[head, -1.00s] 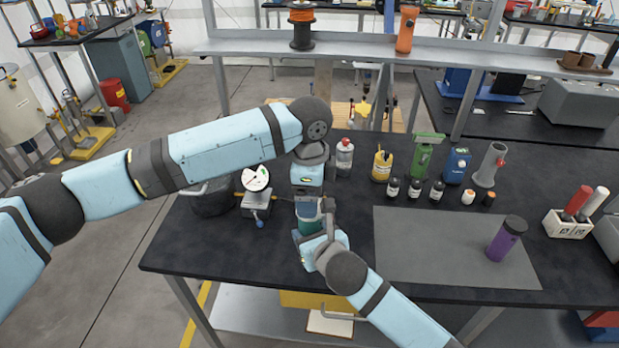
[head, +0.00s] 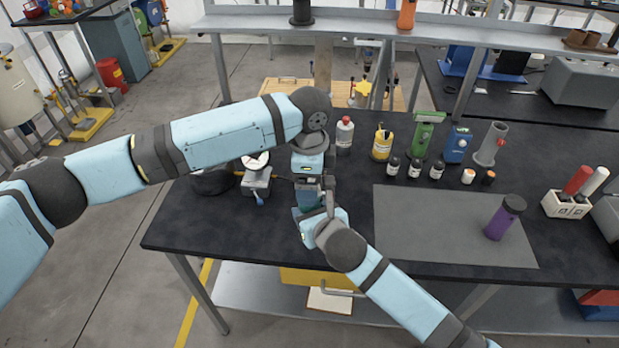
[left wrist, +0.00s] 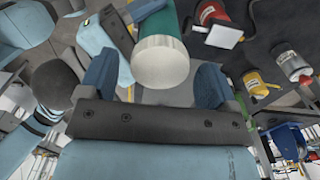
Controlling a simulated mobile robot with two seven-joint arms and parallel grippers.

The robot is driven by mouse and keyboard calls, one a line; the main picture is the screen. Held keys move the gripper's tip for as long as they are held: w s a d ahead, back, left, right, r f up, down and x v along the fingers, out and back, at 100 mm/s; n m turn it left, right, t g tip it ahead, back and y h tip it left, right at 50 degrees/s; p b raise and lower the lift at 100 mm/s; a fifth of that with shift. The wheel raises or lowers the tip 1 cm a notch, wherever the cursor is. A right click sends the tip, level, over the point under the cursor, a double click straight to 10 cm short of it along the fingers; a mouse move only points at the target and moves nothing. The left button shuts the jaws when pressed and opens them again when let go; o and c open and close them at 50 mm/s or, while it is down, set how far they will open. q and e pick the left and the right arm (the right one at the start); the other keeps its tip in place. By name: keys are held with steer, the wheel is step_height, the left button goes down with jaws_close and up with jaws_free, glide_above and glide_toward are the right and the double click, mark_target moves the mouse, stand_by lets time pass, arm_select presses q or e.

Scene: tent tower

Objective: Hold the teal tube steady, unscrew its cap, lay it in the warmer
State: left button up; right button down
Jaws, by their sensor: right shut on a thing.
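The teal tube (left wrist: 160,22) has a white cap (left wrist: 161,62), seen in the left wrist view. In the head view only a small teal part (head: 309,200) shows between my two grippers. My right gripper (head: 310,212) is shut on the tube and holds it above the bench's front edge. My left gripper (head: 308,184) is just above the tube. In the left wrist view its two blue fingers stand apart, one on each side of the cap, with gaps visible on both sides. I cannot tell which thing is the warmer.
A gauge stand (head: 257,182) is left of my grippers. A grey mat (head: 430,240) with a purple bottle (head: 504,217) lies to the right. Several bottles (head: 414,167) stand behind it. A white rack (head: 567,205) holds red and white tubes. The mat's left part is clear.

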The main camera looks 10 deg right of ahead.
arm_select(q)
step_height(320, 180, up, 8)
steer(key=shift+f, duration=0.1)
steer(key=shift+c, duration=0.4)
steer(key=shift+f, duration=3.9)
steer(key=c, duration=0.9)
steer(key=o, duration=1)
steer(key=shift+r, duration=2.25)
